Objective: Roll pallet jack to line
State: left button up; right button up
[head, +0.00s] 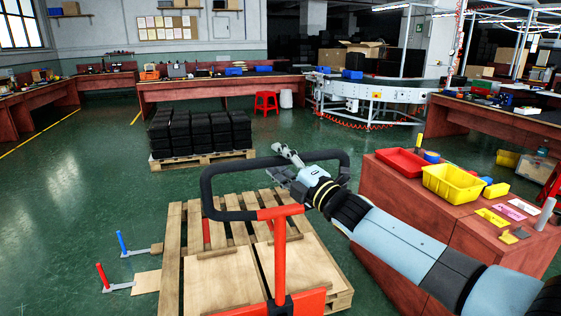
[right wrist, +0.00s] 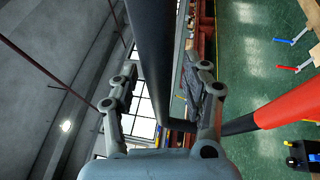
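The pallet jack shows in the head view as a red post (head: 280,250) with a black loop handle (head: 228,215) on top. A wooden pallet (head: 172,262) with flat boards lies on the floor around and beyond the post. My right gripper (head: 281,164) is at the far bar of the handle. In the right wrist view the black bar (right wrist: 152,60) runs between the two fingers of the right gripper (right wrist: 160,85). The fingers are spread, with a gap on the left side; contact on the right side is unclear. The curved white conveyor (head: 367,92) stands at the back right. My left gripper is not in view.
A second pallet (head: 205,158) with black stacks stands beyond the jack. A red cabinet (head: 400,190) with a yellow bin (head: 452,182) stands close on the right. Red benches (head: 220,87) line the back.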

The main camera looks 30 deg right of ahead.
grip_shut()
dwell(0.3)
